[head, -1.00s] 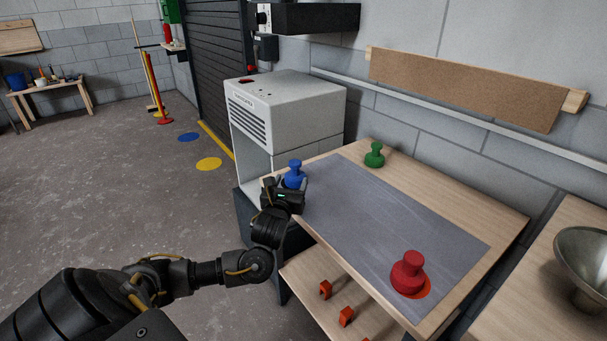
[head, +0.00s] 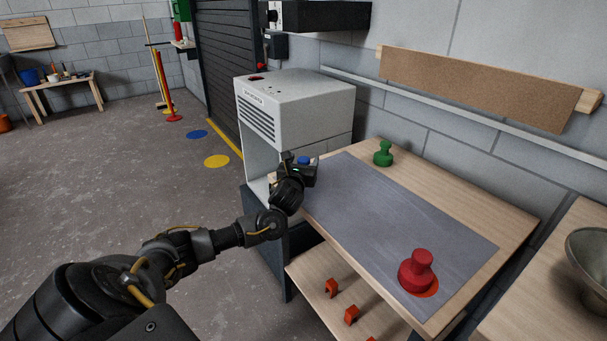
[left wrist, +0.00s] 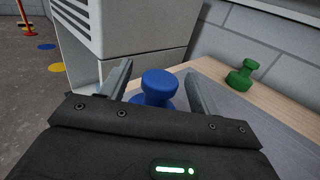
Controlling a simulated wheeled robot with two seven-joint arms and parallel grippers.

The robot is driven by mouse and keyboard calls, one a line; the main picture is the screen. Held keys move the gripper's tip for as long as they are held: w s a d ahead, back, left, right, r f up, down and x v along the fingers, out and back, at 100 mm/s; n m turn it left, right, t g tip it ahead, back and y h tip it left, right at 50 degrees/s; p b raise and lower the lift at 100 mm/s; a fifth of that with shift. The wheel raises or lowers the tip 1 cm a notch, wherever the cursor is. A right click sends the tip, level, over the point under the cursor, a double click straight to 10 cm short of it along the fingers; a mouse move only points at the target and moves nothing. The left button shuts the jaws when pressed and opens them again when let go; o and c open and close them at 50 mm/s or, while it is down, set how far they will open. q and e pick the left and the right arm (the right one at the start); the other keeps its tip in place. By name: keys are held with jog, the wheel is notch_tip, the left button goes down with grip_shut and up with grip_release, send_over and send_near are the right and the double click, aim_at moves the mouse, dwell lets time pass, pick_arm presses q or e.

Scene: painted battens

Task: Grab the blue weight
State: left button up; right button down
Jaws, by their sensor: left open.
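The blue weight (left wrist: 158,86) stands upright between the two open fingers of my left gripper (left wrist: 160,84) in the left wrist view. In the head view my left gripper (head: 306,164) hides most of it, and only the blue top (head: 304,160) shows. A gap shows on the right between weight and finger; I cannot tell whether the left finger touches it. The weight is at the far left end of the table, by the grey mat (head: 390,215). My right gripper is not in view.
A green weight (head: 383,154) stands at the back of the table, and a red weight (head: 416,271) at the front right on an orange disc. The white machine housing (head: 295,105) rises close behind my left gripper. The mat's middle is clear.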

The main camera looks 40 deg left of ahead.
pick_arm(q)
jog(key=shift+w+a, duration=0.15)
jog(key=shift+w, duration=0.2)
jog(key=shift+c, duration=0.3)
grip_shut()
jog(key=shift+r, duration=0.1)
